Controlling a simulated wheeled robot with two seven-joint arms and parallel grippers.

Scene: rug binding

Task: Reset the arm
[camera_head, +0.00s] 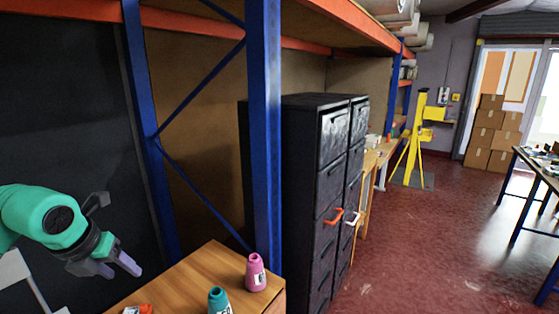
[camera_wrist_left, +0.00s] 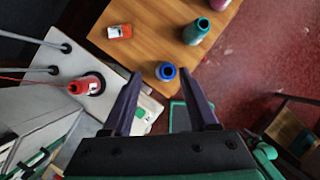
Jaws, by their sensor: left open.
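My left gripper (camera_head: 120,268) hangs at the lower left of the head view, its two fingers apart with nothing between them. In the left wrist view the open fingers (camera_wrist_left: 160,76) spread over the edge of the wooden tabletop (camera_wrist_left: 145,42). A blue thread cone (camera_wrist_left: 166,72) shows between the fingertips, apparently below them rather than gripped. My right gripper is in neither view.
A pink cone (camera_head: 256,272), a teal cone (camera_head: 219,302) and an orange-and-white item (camera_wrist_left: 120,31) are on the tabletop. A red cone (camera_wrist_left: 88,85) sits at the left of the wrist view. A blue rack post (camera_head: 264,130) and black cabinets (camera_head: 318,190) stand beyond. Red floor is open at right.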

